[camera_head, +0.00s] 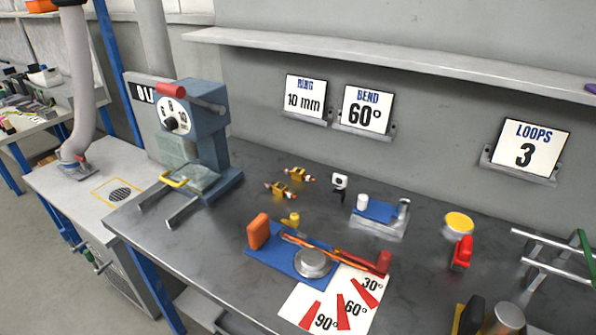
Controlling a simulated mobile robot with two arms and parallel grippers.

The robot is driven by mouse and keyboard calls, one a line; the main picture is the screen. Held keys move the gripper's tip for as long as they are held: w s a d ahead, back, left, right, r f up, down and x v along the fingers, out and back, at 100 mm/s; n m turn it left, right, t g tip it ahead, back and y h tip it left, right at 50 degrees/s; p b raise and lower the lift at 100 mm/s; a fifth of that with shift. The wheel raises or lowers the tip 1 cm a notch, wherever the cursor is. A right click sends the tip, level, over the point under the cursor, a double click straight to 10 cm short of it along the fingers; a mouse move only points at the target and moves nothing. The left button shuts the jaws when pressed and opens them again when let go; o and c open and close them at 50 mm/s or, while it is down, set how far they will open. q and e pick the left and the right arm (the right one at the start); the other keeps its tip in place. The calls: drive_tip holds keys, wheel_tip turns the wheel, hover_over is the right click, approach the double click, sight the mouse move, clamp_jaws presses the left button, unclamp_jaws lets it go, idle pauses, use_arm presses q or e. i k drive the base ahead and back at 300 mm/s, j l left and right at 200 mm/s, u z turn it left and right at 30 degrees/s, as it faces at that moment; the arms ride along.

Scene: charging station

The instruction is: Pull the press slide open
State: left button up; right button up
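The press (205,125) is a blue-grey machine at the back left of the workbench, with a round white dial and a red-ended lever (172,91). Its slide (192,182) is a grey plate at the foot of the press, with a yellow handle (173,181) on its front side. Two grey rails (185,214) reach out in front of the slide, and their outer ends are bare. A greenish clear guard (177,149) sits above the slide and hides part of the space behind it. Neither of my grippers is in view.
A blue bending jig (290,262) and an angle card (310,311) lie right of the press. Small parts, a blue-topped stand (378,212) and a metal rack (556,262) stand farther right. The benchtop (215,232) before the rails is clear.

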sight(189, 176)
drive_tip(key=i+j, duration=0.1)
drive_tip(key=j, duration=0.55)
drive_tip(key=i+j, duration=0.1)
drive_tip(key=j, duration=0.55)
drive_tip(key=k+u, duration=0.05)
